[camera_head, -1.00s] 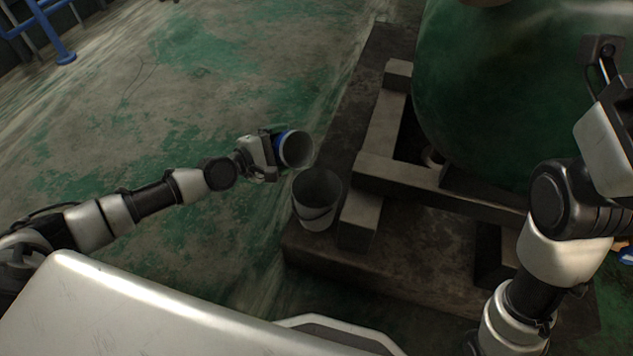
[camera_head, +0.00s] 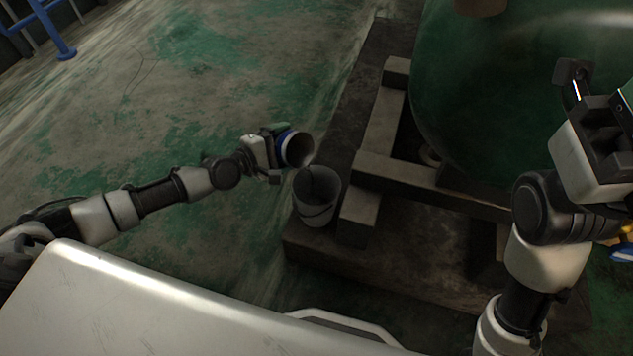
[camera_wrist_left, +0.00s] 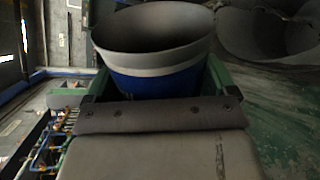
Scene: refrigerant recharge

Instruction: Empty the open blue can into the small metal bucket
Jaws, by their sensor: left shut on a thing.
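The open blue can (camera_head: 297,149) is tilted, with its grey mouth facing right and toward the small metal bucket. My left gripper (camera_head: 274,152) is shut on the can. In the left wrist view the can (camera_wrist_left: 160,80) shows its blue side, a white band and an open rim, between the jaws of my left gripper (camera_wrist_left: 155,100). The small metal bucket (camera_head: 317,212) stands upright on the dark plinth, just right of and below the can's mouth. The bucket's wide mouth also shows in the left wrist view (camera_wrist_left: 270,35). What is inside either is too dark to tell.
A large green tank (camera_head: 500,90) rests on a beam frame (camera_head: 410,172) right of the bucket. The dark plinth (camera_head: 340,250) lies beneath. My right arm is at the right, near the tank. Open floor (camera_head: 200,90) lies to the left.

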